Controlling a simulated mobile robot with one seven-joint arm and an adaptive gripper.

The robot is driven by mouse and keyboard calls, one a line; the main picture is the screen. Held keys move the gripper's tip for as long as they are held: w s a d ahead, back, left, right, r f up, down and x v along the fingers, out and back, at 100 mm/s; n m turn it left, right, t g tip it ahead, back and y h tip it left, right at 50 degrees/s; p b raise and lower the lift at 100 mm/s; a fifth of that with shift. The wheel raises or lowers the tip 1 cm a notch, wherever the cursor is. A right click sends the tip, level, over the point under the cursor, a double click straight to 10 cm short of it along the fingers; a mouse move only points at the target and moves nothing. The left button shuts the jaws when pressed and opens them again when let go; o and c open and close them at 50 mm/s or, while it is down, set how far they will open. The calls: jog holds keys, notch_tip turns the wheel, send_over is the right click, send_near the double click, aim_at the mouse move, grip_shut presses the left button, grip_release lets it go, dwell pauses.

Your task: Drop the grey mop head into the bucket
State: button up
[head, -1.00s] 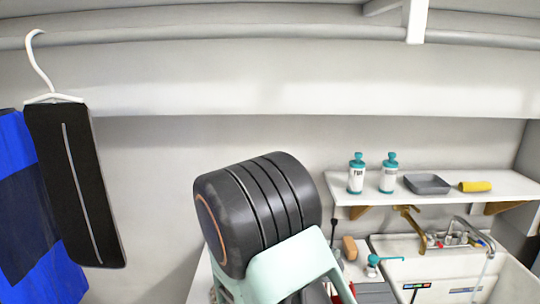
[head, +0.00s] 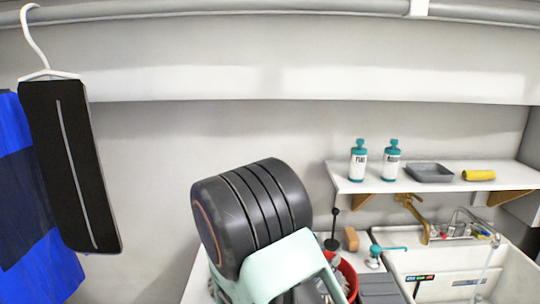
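A red, round-rimmed container (head: 349,276), which may be the bucket, shows in part on the counter behind my arm. Most of it is hidden by my dark and mint-green arm links. I cannot make out the grey mop head for certain. Grey block-like items (head: 378,287) lie to the right of the red container, but I cannot tell what they are. My gripper's fingers are not visible, so I cannot see whether they hold anything.
A white sink (head: 450,270) with a tap stands at right. Above it, a shelf (head: 437,180) holds two bottles, a grey tray (head: 429,173) and a yellow roll (head: 479,175). A black board (head: 70,165) and blue cloth (head: 40,265) hang at left.

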jog(key=shift+o, duration=1.3)
jog(key=shift+a, duration=0.1)
jog(key=v, duration=1.2)
